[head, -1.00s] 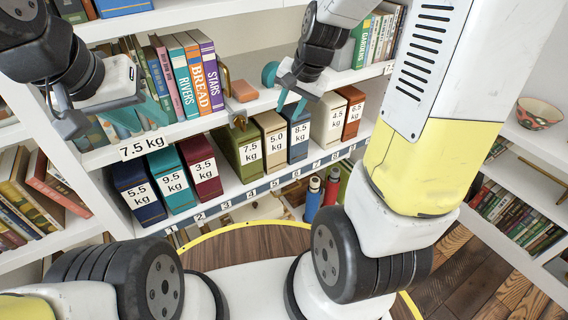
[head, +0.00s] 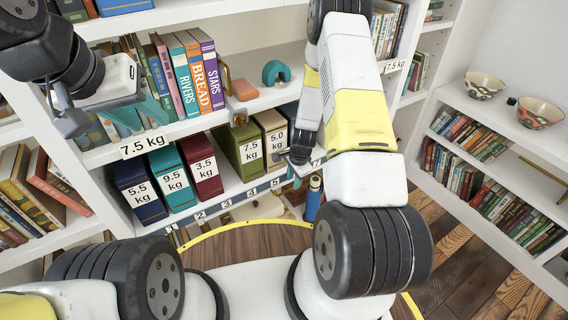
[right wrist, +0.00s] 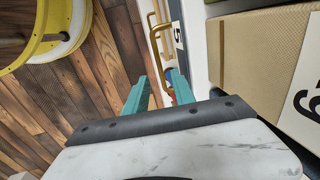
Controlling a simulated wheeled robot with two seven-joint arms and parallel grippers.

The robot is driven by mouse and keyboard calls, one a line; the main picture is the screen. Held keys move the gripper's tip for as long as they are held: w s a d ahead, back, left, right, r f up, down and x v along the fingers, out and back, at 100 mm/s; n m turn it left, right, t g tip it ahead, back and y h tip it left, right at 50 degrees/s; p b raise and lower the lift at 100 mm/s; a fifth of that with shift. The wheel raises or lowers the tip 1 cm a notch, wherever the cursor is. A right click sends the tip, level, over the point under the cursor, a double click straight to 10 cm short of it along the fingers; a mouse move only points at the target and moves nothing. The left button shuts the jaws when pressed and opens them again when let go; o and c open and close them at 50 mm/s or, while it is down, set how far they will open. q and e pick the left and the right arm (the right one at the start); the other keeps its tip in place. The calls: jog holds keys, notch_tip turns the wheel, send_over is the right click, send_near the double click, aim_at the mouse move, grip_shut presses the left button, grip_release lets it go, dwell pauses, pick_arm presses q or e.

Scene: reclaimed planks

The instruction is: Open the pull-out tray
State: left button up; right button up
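A numbered white strip (head: 225,203) runs along the front edge of the lower shelf; I cannot tell how the pull-out tray is divided from it. In the right wrist view a brass bar handle (right wrist: 154,42) stands out from a white front beside a "5" label (right wrist: 178,35). In the head view my right gripper (head: 297,172) is low at the strip, partly hidden by my arm. My left gripper (head: 140,115) hangs before the upper shelf; its finger gap is unclear.
Weight-labelled file boxes, such as the 3.5 kg box (head: 203,165), fill the lower shelf. Books (head: 190,75), an orange block (head: 245,90) and a teal arch (head: 276,72) are above. A blue bottle (head: 314,198) stands below. Bowls (head: 540,112) are at right.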

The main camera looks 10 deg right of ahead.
jog(key=shift+w+a+f, duration=0.1)
jog(key=shift+w+f, duration=0.1)
jog(key=shift+f, duration=0.85)
jog(key=shift+w+a+f, duration=0.1)
jog(key=shift+w+f, duration=0.1)
jog(key=shift+f, duration=0.85)
grip_shut()
